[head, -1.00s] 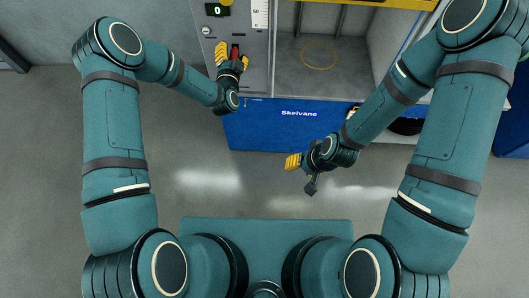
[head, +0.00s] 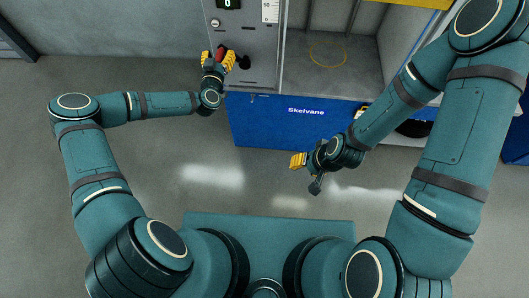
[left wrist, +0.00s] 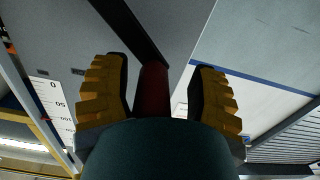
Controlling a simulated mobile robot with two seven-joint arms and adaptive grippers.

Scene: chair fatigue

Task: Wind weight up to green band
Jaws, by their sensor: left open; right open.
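The grey machine panel (head: 262,42) carries a display and a white scale (head: 270,10). My left gripper (head: 218,59) is at the panel's lower left with its fingers spread. In the left wrist view a dark red handle (left wrist: 153,90) stands between the two open yellow fingers, with a black bar (left wrist: 130,28) behind it. I cannot tell whether the fingers touch the handle. The scale also shows in the left wrist view (left wrist: 50,103). My right gripper (head: 298,161) is open and empty above the floor. I cannot make out the weight or the green band.
A blue base panel (head: 285,125) marked Skelvane runs under the machine. An open grey bay with a yellow ring (head: 327,54) lies right of the panel. Grey floor (head: 215,175) in front is clear.

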